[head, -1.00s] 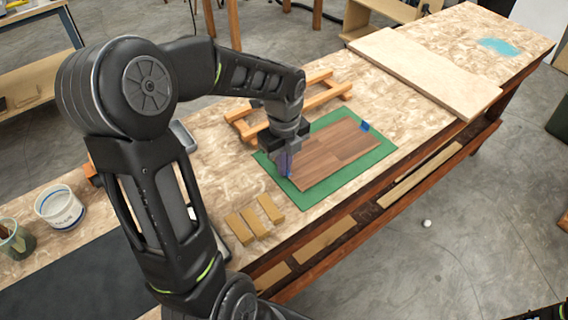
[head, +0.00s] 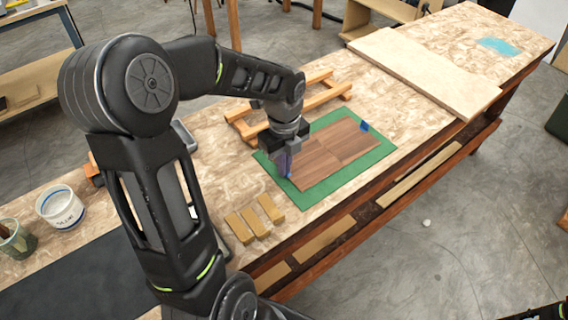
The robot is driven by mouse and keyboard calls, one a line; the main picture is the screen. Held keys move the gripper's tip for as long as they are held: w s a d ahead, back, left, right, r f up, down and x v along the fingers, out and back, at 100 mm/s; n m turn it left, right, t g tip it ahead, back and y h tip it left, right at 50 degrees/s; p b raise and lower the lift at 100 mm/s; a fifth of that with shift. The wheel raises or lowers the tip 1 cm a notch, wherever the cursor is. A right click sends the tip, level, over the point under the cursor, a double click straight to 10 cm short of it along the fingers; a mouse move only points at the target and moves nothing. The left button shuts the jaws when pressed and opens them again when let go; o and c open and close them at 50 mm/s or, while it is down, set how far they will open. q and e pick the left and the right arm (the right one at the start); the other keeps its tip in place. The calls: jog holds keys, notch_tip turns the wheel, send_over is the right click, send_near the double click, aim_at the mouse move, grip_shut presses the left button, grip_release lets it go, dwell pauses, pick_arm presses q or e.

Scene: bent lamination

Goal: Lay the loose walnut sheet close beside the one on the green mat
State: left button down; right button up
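The green mat (head: 368,162) lies on the bench with brown walnut on it. A walnut sheet (head: 354,140) with a blue tab (head: 364,127) lies on its right part. A second walnut sheet (head: 313,164) is to its left, with a thin seam line between them; I cannot tell if a small gap is left. My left gripper (head: 285,170) points down at the left end of the second sheet, beside a blue-purple piece (head: 289,163). Its fingertips are small and partly hidden, so its grip is unclear.
Wooden blocks (head: 255,221) lie in front of the mat. A wooden frame (head: 322,93) stands behind it. A pale board (head: 425,68) lies to the right. A glue tub (head: 60,207) and another pot (head: 15,238) stand at the left.

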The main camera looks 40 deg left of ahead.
pick_arm(q)
jog(key=c, duration=2.1)
grip_release()
jog(key=o, duration=0.5)
jog(key=shift+o, duration=0.3)
jog(key=o, duration=0.4)
jog(key=shift+r, duration=0.1)
jog(key=shift+r+p, duration=2.6)
jog(key=shift+r, duration=0.3)
